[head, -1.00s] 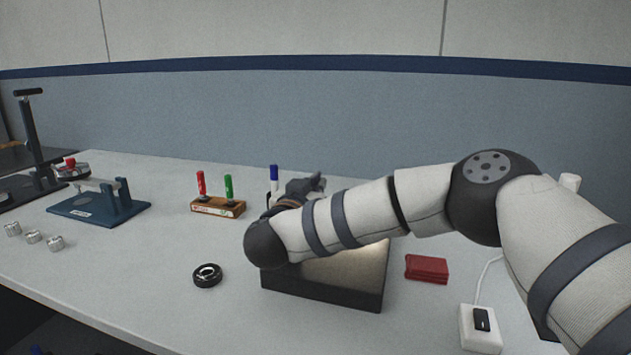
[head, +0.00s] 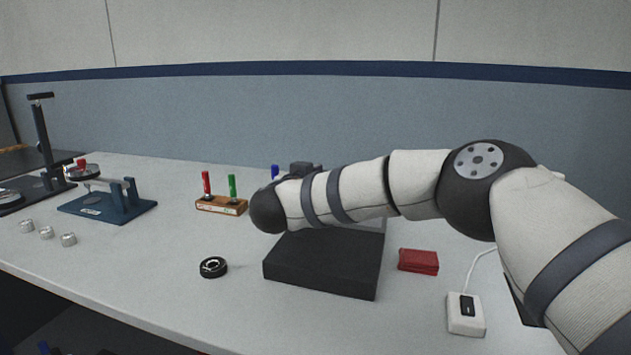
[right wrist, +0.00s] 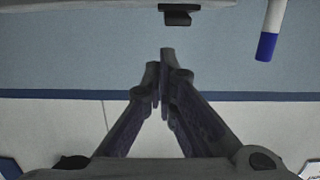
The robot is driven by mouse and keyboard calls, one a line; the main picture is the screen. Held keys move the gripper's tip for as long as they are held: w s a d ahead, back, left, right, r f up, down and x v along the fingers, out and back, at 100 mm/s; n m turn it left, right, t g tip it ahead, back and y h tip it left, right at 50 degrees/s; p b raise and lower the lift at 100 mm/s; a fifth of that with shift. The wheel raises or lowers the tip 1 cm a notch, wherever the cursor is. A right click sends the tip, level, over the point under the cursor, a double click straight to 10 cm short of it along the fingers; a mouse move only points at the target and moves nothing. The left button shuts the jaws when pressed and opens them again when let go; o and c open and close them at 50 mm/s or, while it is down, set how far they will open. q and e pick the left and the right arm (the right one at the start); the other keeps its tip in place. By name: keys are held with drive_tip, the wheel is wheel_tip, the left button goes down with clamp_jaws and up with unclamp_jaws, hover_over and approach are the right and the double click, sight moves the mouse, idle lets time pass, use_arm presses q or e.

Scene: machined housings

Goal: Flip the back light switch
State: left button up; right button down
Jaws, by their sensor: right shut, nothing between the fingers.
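A black flat light box (head: 322,268) lies on the table; its top looks dark and part of it is hidden behind my right arm. A white switch box (head: 454,318) with a black rocker (head: 467,306) and a white cord stands at the front right. A small black piece (right wrist: 177,15) shows at the top of the right wrist view; I cannot tell for sure what it is. My right gripper (right wrist: 161,72) is shut and empty. It is mostly hidden behind its own arm in the head view, above the back of the light box. My left gripper is not in view.
A wooden block (head: 220,206) holds a red and a green marker; a blue marker (right wrist: 267,45) is near my right gripper. A black ring (head: 213,267), a red block (head: 418,262) and a blue fixture (head: 107,206) lie about.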

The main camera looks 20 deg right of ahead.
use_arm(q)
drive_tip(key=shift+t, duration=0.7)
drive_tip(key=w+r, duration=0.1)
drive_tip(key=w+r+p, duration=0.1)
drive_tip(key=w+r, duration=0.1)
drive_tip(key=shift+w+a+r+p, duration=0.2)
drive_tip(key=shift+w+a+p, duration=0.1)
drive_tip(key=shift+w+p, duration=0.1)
use_arm(e)
drive_tip(key=s+a+r, duration=0.4)
drive_tip(key=s+a, duration=0.1)
drive_tip(key=s, duration=0.3)
drive_tip(key=shift+a+r, duration=0.25)
drive_tip(key=shift+a, duration=0.05)
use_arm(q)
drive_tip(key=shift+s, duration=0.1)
use_arm(e)
drive_tip(key=shift+s+a+f, duration=0.1)
